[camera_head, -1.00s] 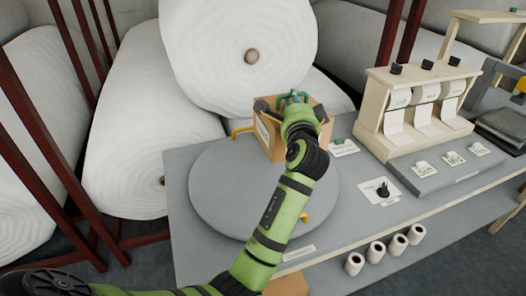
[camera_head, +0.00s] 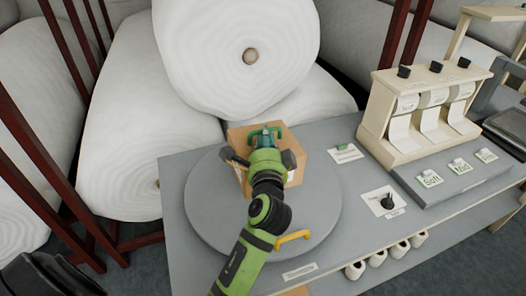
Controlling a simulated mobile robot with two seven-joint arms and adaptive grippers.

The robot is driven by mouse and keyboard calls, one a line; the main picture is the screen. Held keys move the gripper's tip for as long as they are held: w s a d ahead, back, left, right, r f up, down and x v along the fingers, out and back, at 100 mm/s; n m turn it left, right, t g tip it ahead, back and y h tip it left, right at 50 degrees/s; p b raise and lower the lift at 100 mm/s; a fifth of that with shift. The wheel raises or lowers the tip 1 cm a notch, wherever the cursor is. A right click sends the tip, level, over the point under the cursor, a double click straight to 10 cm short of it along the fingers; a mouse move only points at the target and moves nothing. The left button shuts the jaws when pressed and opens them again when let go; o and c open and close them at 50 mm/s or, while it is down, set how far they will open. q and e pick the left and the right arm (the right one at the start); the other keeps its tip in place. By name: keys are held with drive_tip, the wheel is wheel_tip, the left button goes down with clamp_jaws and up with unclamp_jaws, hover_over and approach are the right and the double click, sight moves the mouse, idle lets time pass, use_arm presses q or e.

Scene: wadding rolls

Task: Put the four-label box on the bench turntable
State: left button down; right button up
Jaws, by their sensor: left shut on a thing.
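The cardboard box (camera_head: 297,157) is over the grey round bench turntable (camera_head: 215,215), towards its back. A pale label shows on its left side, mostly hidden behind my gripper. My left gripper (camera_head: 264,140) reaches over the box from the front and is shut on it, with a green handle-like part showing at the top. I cannot tell whether the box's underside touches the turntable. My right gripper is not in view.
A label dispenser (camera_head: 425,105) with three rolls stands at the right of the bench (camera_head: 345,215), behind a grey block with several cards. A black knob (camera_head: 386,201) sits on a white plate. Large white wadding rolls (camera_head: 215,60) lie behind; small rolls (camera_head: 385,257) sit below the front edge.

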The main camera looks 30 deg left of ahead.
use_arm(q)
drive_tip(key=shift+s+f, duration=0.3)
drive_tip(key=shift+s, duration=0.15)
wheel_tip(320, 180, down, 4)
drive_tip(key=shift+a, duration=0.1)
drive_tip(key=c, duration=1.2)
unclamp_jaws()
